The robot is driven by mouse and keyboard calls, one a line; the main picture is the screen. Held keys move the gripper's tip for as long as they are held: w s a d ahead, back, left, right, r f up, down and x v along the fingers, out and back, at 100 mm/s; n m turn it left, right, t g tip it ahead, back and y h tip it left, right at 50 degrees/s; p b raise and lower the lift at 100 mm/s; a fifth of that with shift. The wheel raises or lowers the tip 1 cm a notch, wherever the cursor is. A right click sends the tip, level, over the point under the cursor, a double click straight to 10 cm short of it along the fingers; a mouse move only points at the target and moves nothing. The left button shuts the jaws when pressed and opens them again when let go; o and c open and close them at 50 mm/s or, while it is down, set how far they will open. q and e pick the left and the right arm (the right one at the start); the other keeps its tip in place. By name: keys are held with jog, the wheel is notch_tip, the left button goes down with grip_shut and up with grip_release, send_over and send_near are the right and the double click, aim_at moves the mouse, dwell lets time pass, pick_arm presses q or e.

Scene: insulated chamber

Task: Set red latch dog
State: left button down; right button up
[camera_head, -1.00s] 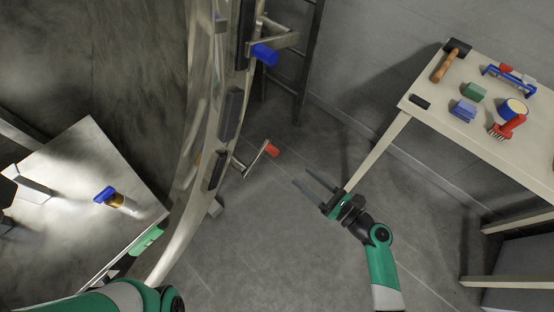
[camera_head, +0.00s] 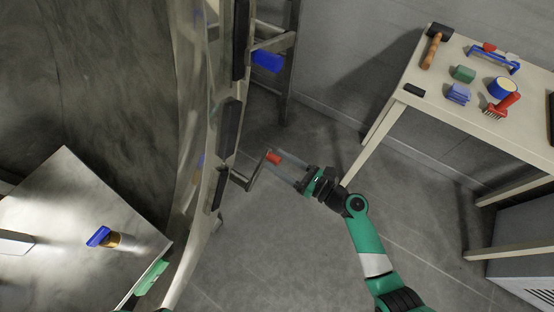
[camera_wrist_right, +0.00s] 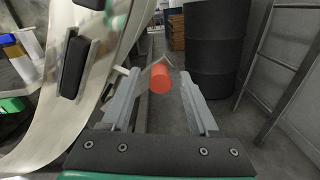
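The red latch dog (camera_head: 274,157) is a crank-like metal lever with a red cylindrical grip, mounted on the edge of the curved chamber door (camera_head: 191,185). In the right wrist view, the red grip (camera_wrist_right: 160,79) lies between the two fingers near their tips. My right gripper (camera_head: 281,166) is open around the red grip; clear gaps show between the grip and the fingers in the wrist view. A latch dog with a blue grip (camera_head: 267,61) sits higher on the same edge. My left gripper is not in view.
A table (camera_head: 423,76) at the upper right holds a hammer (camera_head: 435,46), brushes and blocks. A metal bench (camera_head: 62,204) with a blue-topped object stands at the left. A dark barrel (camera_wrist_right: 216,48) and ladder stand beyond the grip in the wrist view. The floor in the middle is clear.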

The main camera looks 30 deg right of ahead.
grip_shut()
dwell(1.3)
